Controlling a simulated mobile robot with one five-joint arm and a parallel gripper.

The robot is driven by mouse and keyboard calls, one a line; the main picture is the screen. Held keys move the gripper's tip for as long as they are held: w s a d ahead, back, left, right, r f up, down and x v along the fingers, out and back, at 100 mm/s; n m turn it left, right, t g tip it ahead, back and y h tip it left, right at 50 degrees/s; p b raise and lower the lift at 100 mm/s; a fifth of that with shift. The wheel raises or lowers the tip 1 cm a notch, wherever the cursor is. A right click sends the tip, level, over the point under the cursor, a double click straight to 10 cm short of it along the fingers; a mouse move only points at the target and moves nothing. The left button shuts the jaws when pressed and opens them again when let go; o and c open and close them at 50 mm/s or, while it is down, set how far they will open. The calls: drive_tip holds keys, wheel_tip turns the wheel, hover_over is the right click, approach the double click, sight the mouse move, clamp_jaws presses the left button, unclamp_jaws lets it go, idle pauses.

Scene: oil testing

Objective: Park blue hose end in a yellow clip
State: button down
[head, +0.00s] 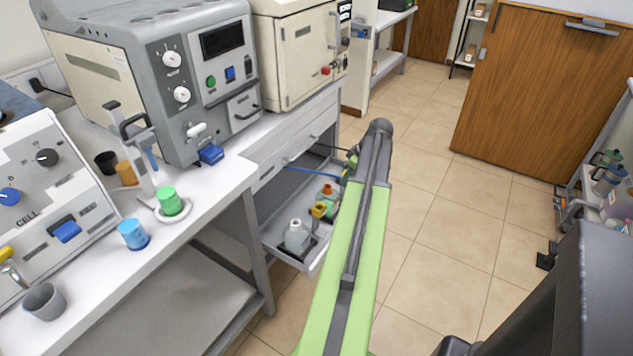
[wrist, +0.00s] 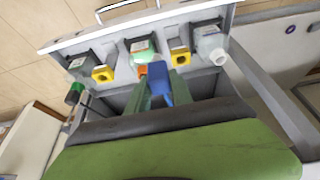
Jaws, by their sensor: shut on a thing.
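My gripper (wrist: 157,80) is shut on the blue hose end (wrist: 156,88), which shows as a blue block between the green fingers in the wrist view. Two yellow clips stand on the grey tray (wrist: 118,97): one clip (wrist: 102,74) to the left of the hose end, the other (wrist: 180,58) just up and right of it. The hose end appears apart from both clips; its height above the tray is hard to tell. In the head view the blue hose (head: 315,172) runs from the bench towards my gripper, which my arm mostly hides. One yellow clip (head: 319,209) shows there.
The tiled floor (head: 440,190) to the right is free.

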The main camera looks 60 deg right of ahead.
drive_tip(key=w+a, duration=0.5)
drive_tip(key=w, duration=0.3)
wheel_tip(320, 180, down, 7)
drive_tip(key=b, duration=0.6)
drive_tip(key=shift+w+a+r+b, duration=0.15)
drive_tip(key=shift+b, duration=0.15)
drive_tip(key=shift+f+b, duration=0.45)
idle(0.6)
drive_tip(key=shift+f+b, duration=0.5)
drive_tip(key=shift+f, duration=0.2)
idle(0.3)
drive_tip(key=shift+f+b, duration=0.7)
drive_tip(key=shift+b, duration=0.2)
drive_tip(key=c, duration=1.1)
unclamp_jaws()
drive_tip(key=shift+o, duration=0.2)
